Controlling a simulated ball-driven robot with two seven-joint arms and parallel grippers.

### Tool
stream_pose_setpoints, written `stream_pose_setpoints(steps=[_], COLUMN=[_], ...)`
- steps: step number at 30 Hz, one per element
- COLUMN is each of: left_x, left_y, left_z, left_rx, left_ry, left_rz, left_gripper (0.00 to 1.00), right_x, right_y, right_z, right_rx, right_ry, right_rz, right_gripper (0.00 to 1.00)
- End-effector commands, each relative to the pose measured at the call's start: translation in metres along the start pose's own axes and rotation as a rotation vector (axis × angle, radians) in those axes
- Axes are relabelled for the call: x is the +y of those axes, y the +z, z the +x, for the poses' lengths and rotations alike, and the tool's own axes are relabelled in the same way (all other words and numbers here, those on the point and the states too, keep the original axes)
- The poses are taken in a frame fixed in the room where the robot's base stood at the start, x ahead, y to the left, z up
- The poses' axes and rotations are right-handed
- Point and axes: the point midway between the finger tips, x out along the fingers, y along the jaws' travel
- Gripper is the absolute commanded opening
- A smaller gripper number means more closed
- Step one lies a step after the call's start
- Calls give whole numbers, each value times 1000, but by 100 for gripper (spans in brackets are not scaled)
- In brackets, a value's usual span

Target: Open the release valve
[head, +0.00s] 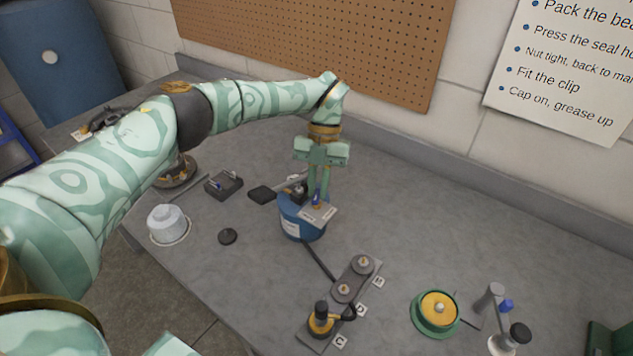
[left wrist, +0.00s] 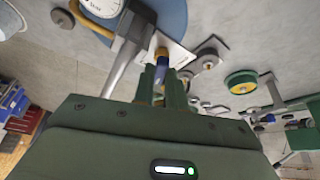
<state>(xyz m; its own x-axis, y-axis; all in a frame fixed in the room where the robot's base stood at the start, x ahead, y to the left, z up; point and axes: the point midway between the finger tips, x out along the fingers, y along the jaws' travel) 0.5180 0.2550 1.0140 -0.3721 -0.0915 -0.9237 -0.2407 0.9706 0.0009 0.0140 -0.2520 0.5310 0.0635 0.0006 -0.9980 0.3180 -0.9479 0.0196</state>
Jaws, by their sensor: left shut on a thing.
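The release valve, a small blue knob (head: 316,198) with a pale label plate (head: 320,215) beside it, is on top of a round blue pump body (head: 302,222). My left gripper (head: 318,194) points down from above, its fingers shut on the knob. In the left wrist view the fingertips (left wrist: 161,82) are around the blue knob (left wrist: 162,63), with a brass-coloured tip showing beyond it. The fingers partly hide the knob, so I cannot tell how far it is turned. My right gripper is not in view.
A dark pump handle (head: 262,195) lies left of the pump. A black hose (head: 318,260) runs to a grey plate with fittings (head: 342,290). A green-and-yellow round part (head: 437,312) is at right, a white jar (head: 168,225) at left. The bench behind the pump is clear.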

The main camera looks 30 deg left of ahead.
Motion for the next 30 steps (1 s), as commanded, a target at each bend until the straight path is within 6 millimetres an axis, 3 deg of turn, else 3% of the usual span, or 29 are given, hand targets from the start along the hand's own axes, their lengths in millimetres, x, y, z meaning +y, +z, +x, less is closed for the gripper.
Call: stream_pose_setpoints(steps=[13,30], left_x=[-3,-4], left_y=[0,0], left_z=[-2,-1], left_rx=[-3,-4], left_ry=[115,146], left_rz=[279,354], left_gripper=[0,0], right_x=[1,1], right_y=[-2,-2], right_z=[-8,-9], right_rx=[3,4], right_ry=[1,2], right_rz=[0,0], right_gripper=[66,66])
